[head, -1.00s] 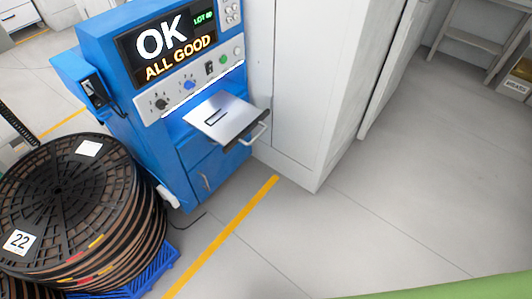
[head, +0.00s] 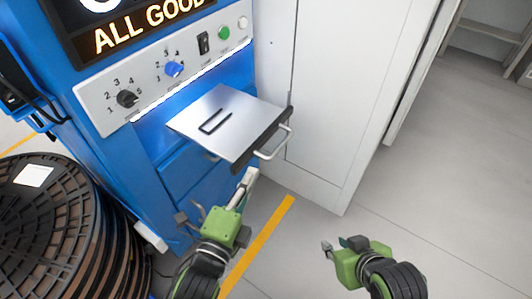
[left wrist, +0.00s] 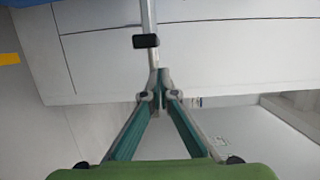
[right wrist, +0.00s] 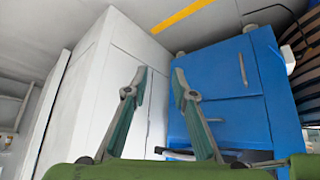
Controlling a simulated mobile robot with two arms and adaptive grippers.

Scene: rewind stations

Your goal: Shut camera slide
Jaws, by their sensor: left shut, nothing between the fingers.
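The camera slide (head: 225,110) is a flat silver tray with a dark slot mark. It sticks out of the blue machine (head: 100,40), with a silver handle (head: 275,145) on its dark front edge. My left gripper (head: 252,176) is shut and empty, just in front of and below the slide. In the left wrist view its tips (left wrist: 160,77) are together, near a thin silver bar with a black block; I cannot tell for certain that this is the handle. My right gripper (head: 336,245) is lower right, away from the slide. In the right wrist view its fingers (right wrist: 160,80) are apart and empty.
A white cabinet (head: 325,100) stands close to the right of the machine. A stack of dark reels (head: 50,230) stands at the lower left. A yellow line (head: 262,240) runs along the floor. The floor (head: 440,210) at the right is clear.

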